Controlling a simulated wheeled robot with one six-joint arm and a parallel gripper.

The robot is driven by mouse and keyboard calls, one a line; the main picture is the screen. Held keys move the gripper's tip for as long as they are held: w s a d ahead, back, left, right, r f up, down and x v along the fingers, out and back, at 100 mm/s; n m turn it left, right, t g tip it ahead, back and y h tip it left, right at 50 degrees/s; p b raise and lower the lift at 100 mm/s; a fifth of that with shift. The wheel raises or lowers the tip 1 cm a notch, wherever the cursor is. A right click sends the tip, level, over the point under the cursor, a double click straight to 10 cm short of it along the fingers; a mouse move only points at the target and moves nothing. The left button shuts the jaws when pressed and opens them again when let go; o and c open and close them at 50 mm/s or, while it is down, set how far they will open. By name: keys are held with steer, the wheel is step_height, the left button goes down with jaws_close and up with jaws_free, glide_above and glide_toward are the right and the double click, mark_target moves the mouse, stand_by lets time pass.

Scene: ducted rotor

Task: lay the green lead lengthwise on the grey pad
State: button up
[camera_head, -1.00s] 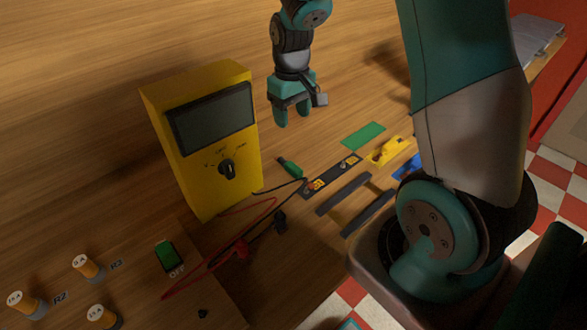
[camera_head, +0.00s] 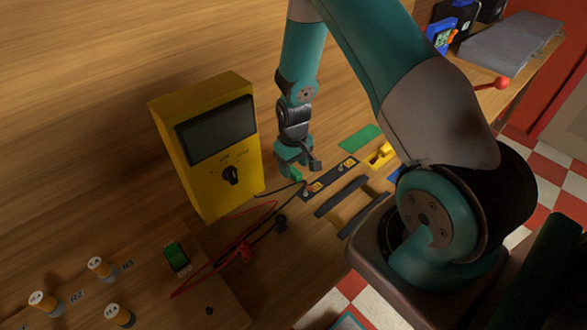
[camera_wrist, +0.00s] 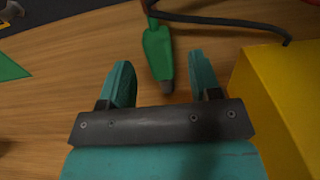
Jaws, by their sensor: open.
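The green lead has a green clip body with a dark tip (camera_wrist: 158,52) and a dark cable. It lies on the wooden table between the multimeter and the black terminal strip. In the wrist view my open gripper (camera_wrist: 160,66) has one finger either side of the clip, with gaps on both sides. In the head view my gripper (camera_head: 293,172) is low over the clip and partly hides it. I cannot tell which surface is the grey pad; two dark grey bars (camera_head: 341,196) lie right of the strip.
A yellow multimeter (camera_head: 212,150) stands close to the left of my gripper. A black terminal strip (camera_head: 327,180), a green card (camera_head: 359,138) and a yellow part (camera_head: 381,155) lie to the right. Red and black cables lie in front. The table behind the multimeter is clear.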

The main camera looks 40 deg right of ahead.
steer(key=shift+f, duration=0.85)
steer(key=shift+c, duration=0.2)
jaws_close()
steer(key=shift+r, duration=0.15)
